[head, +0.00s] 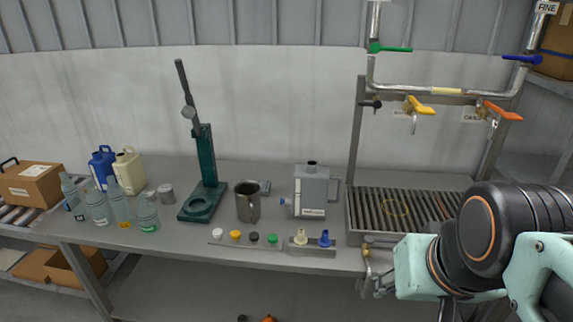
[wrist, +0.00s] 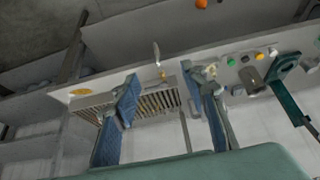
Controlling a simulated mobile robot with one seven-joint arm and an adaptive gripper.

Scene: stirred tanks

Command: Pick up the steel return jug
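The steel jug (head: 248,205) stands upright on the grey bench, between the green press and the grey canister. In the wrist view a dark grey shape (wrist: 251,79) beside the green press looks like the jug, though it is small there. My gripper (wrist: 160,76) is open, with its two blue fingers apart and nothing between them. The slatted rack shows beyond the fingers. In the head view my arm is at the lower right, well to the right of the jug, and the fingertips cannot be made out.
The green press (head: 201,170) stands left of the jug, and the grey canister (head: 312,190) right of it. Coloured caps (head: 236,235) lie in front. A slatted rack (head: 400,212) with pipes and valves above is at right. Bottles (head: 120,203) stand at left.

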